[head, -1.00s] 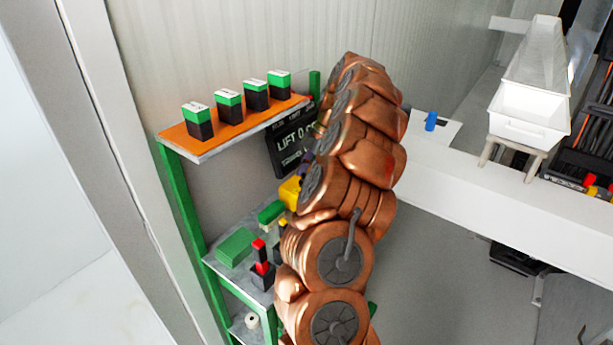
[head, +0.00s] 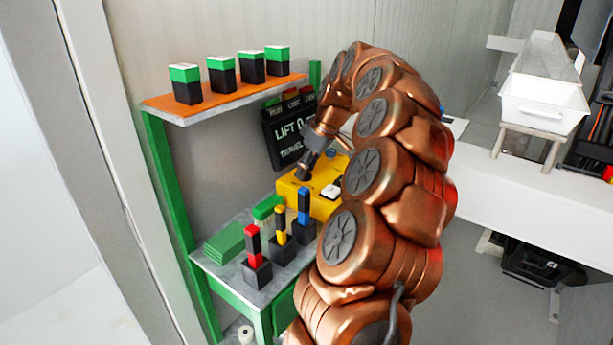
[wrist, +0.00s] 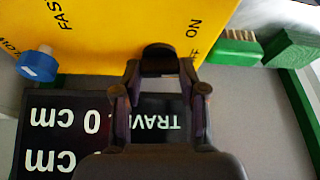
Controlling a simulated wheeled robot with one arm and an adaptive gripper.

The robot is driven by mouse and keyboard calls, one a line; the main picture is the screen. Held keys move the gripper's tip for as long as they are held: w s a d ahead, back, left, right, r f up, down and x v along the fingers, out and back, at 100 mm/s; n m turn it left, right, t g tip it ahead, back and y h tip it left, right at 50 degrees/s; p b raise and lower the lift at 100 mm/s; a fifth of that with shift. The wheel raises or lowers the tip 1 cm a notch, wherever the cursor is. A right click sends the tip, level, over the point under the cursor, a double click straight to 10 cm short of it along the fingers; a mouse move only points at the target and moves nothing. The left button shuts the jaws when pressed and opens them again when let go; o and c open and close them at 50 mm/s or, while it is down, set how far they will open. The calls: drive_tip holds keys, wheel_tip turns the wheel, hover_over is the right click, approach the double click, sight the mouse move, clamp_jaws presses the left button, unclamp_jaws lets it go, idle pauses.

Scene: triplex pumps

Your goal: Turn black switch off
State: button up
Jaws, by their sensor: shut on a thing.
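The yellow control box (head: 320,207) sits on the grey shelf, partly behind my arm in the head view. It also fills the top of the wrist view (wrist: 110,35), with printed "ON", "FAST" and a partly covered word ending in F. The black switch (wrist: 158,50) is on the box face, beside the "ON" lettering and the covered word. My gripper (wrist: 158,70) is shut on the black switch, one finger on each side. In the head view my gripper (head: 306,168) reaches down to the box top. The lower part of the switch is hidden by the fingers.
A black display (head: 288,130) reading "LIFT 0" stands behind the box. Red (head: 254,245), yellow (head: 281,225) and blue (head: 304,207) levers stand in front. A blue knob (wrist: 37,66) is on the box. An orange shelf (head: 225,98) with several green-black blocks is above.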

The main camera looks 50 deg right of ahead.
drive_tip(key=shift+m+h+b, duration=0.4)
drive_tip(key=shift+m+b, duration=0.25)
drive_tip(key=shift+m, duration=0.15)
drive_tip(key=shift+r, duration=0.1)
drive_tip(key=o, duration=0.9)
drive_tip(key=shift+c, duration=0.2)
drive_tip(key=v, duration=1.2)
